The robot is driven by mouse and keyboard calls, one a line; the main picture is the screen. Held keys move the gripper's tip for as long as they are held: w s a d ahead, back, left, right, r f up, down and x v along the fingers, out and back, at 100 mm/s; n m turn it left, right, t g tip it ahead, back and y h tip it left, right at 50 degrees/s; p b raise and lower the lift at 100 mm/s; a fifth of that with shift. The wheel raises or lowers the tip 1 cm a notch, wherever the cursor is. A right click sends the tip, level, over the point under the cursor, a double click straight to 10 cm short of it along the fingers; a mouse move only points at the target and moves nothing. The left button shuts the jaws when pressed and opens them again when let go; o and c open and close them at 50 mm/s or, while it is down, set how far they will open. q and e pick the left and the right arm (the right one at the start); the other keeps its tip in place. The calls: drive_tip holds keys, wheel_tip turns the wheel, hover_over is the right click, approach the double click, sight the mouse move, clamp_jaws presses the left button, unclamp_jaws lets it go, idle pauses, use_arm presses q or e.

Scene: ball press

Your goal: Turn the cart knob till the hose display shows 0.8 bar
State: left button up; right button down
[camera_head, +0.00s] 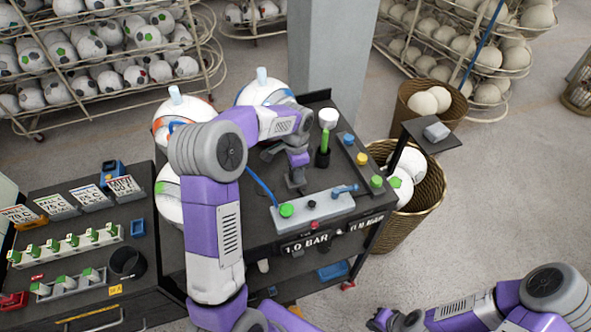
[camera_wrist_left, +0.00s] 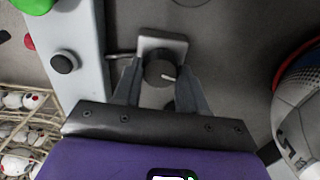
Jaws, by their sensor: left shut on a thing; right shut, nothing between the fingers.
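The dark round knob (camera_wrist_left: 159,72), with a white pointer mark, sits on a light square plate (camera_wrist_left: 176,47) in the left wrist view. My left gripper (camera_wrist_left: 160,85) is shut on it, one finger at each side. In the head view my left gripper (camera_head: 296,186) reaches down to the cart top (camera_head: 258,222) and mostly hides the knob. A front panel on the cart (camera_head: 304,243) reads 1.0 BAR. A second, angled panel (camera_head: 367,223) beside it is hard to read. My right gripper (camera_head: 383,319) is shut and empty at the bottom edge, away from the cart.
A grey block (camera_head: 318,208) with a green button and blue lever lies near the left gripper. A thin blue hose (camera_head: 262,187) runs beside it. White balls (camera_head: 262,92) stand behind.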

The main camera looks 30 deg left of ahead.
use_arm(q)
drive_tip(key=o, duration=1.1)
drive_tip(key=shift+c, duration=0.2)
drive_tip(key=shift+r, duration=0.1)
wheel_tip(320, 180, up, 7)
drive_tip(key=shift+r, duration=0.2)
